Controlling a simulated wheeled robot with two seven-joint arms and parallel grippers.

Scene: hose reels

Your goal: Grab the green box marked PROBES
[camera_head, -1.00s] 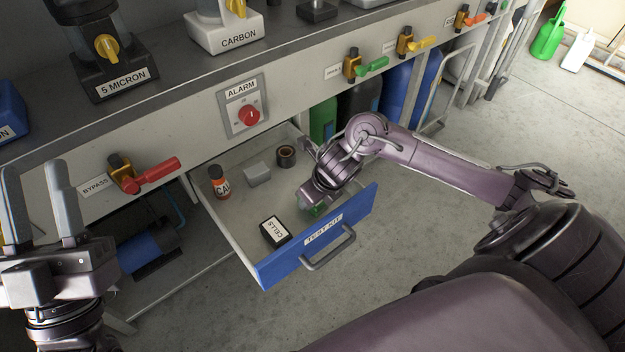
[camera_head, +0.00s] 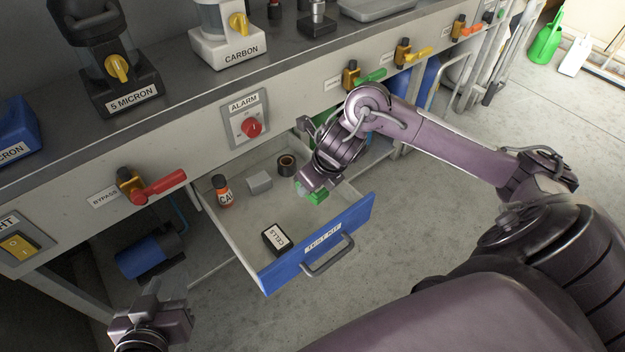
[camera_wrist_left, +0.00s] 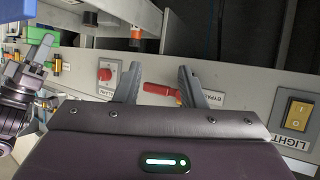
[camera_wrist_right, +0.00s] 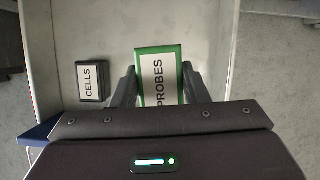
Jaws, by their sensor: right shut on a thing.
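The green box marked PROBES (camera_wrist_right: 159,75) has a white label and sits between the fingers of my right gripper (camera_wrist_right: 160,92). It also shows in the head view as a green patch (camera_head: 316,196) under the right gripper, mostly hidden by it. The right gripper is shut on the box and holds it over the right side of the open drawer. The box appears raised off the drawer floor. My left gripper (camera_head: 150,298) is at the lower left of the head view. Its fingers stand apart and empty in the left wrist view (camera_wrist_left: 158,75).
The blue-fronted TEST KIT drawer (camera_head: 345,232) is pulled out. It holds a black CELLS box (camera_head: 275,238), an orange bottle (camera_head: 222,190), a grey block (camera_head: 259,182) and a dark roll (camera_head: 287,164). A red BYPASS lever (camera_head: 158,187) juts from the bench front.

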